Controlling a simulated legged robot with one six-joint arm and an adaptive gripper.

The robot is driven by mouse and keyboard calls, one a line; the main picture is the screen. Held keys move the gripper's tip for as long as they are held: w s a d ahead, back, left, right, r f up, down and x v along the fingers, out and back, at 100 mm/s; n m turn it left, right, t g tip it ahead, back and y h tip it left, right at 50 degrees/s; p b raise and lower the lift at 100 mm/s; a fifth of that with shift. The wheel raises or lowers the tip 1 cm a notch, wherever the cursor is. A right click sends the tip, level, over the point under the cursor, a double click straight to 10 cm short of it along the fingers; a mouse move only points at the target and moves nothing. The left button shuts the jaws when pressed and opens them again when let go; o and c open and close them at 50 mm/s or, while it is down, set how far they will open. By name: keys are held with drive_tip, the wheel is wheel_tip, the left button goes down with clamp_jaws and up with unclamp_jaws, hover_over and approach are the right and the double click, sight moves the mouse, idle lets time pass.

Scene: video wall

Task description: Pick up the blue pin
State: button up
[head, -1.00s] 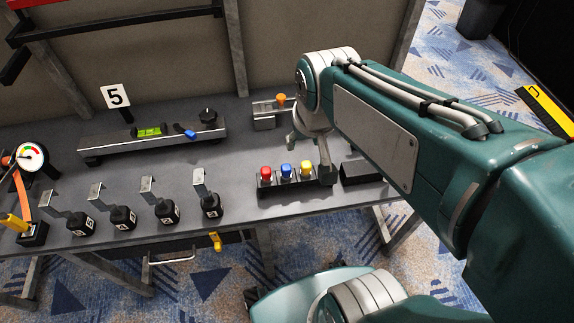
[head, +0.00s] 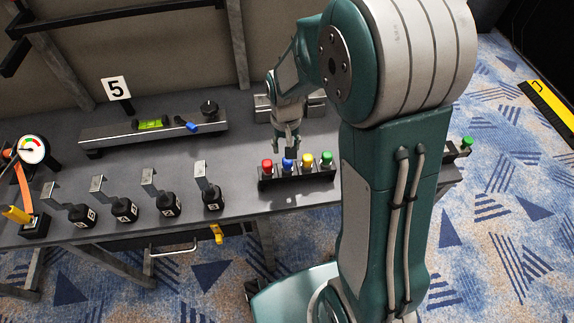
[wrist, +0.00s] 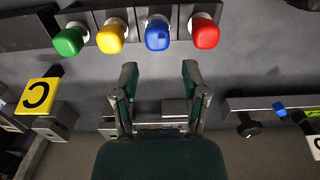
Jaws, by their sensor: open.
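The blue pin (head: 288,163) stands upright in a dark block (head: 297,180) on the table, between a red pin (head: 267,166) and a yellow pin (head: 307,160), with a green pin (head: 326,159) at the right end. In the wrist view the blue pin (wrist: 158,33) is at the top, between the yellow pin (wrist: 111,36) and the red pin (wrist: 205,31). My gripper (head: 287,147) is open and empty, close behind the blue pin. In the wrist view my gripper's fingers (wrist: 158,75) point toward the blue pin, with a gap between them and it.
The red and yellow pins stand close on either side of the blue one. A long metal rail (head: 155,132) with a green level lies at the back left. Several black blocks with bent metal plates (head: 211,198) stand left of the pin block. Bare table lies between.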

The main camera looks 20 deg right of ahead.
sight(287, 164)
drive_tip(key=f, duration=0.7)
drive_tip(key=shift+s+d+f, duration=0.1)
drive_tip(key=shift+s+f, duration=0.15)
drive_tip(key=shift+f, duration=0.05)
clamp_jaws()
